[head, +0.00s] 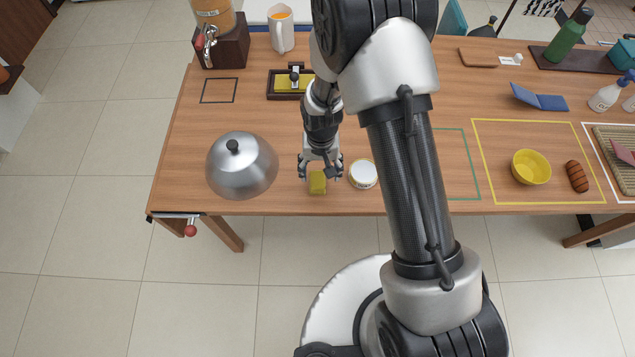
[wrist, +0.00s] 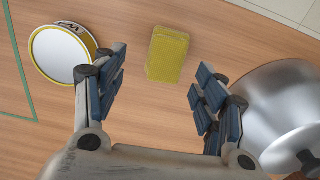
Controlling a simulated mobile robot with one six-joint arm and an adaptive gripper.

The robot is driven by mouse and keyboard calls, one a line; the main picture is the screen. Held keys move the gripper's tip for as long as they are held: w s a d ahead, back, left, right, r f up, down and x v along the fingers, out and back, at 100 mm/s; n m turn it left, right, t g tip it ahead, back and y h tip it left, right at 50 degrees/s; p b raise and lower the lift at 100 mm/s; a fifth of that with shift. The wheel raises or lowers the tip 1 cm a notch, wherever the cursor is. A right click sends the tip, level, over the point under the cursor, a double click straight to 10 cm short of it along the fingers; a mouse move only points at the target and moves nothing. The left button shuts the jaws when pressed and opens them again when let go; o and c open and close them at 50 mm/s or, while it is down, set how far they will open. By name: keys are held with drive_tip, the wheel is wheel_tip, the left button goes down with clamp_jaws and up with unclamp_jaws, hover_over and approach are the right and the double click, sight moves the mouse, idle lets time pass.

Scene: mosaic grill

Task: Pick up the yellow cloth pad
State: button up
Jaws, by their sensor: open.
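The yellow cloth pad (head: 317,183) lies on the wooden table near its front edge, between a silver dome lid and a small white round tin. My gripper (head: 320,170) is at the pad in the head view, just behind it. In the wrist view the pad (wrist: 168,54) lies on the bare wood beyond the fingertips, roughly centred between them. My gripper (wrist: 155,88) is open and empty there, with its fingers spread wider than the pad. The pad is fully visible in the wrist view.
The silver dome lid (head: 242,166) stands close on the left and the white tin (head: 363,174) close on the right. A black tray with a yellow inset (head: 285,84) lies behind. A yellow bowl (head: 531,167) and a brown loaf (head: 577,176) sit far right.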

sight(318, 179)
drive_tip(key=shift+s+a+f+b, duration=0.15)
drive_tip(key=shift+f+b, duration=0.15)
drive_tip(key=shift+f, duration=0.6)
drive_tip(key=shift+w+a+f+b, duration=0.1)
drive_tip(key=shift+f+b, duration=0.25)
drive_tip(key=shift+f, duration=0.55)
drive_tip(key=shift+s+a+f+b, duration=0.15)
drive_tip(key=shift+f+b, duration=0.15)
drive_tip(key=shift+f, duration=0.6)
drive_tip(key=shift+c, duration=0.4)
drive_tip(key=c, duration=1)
drive_tip(key=shift+r, duration=0.2)
wheel_tip(318, 179, up, 20)
drive_tip(key=p, duration=0.5)
drive_tip(key=shift+f, duration=0.1)
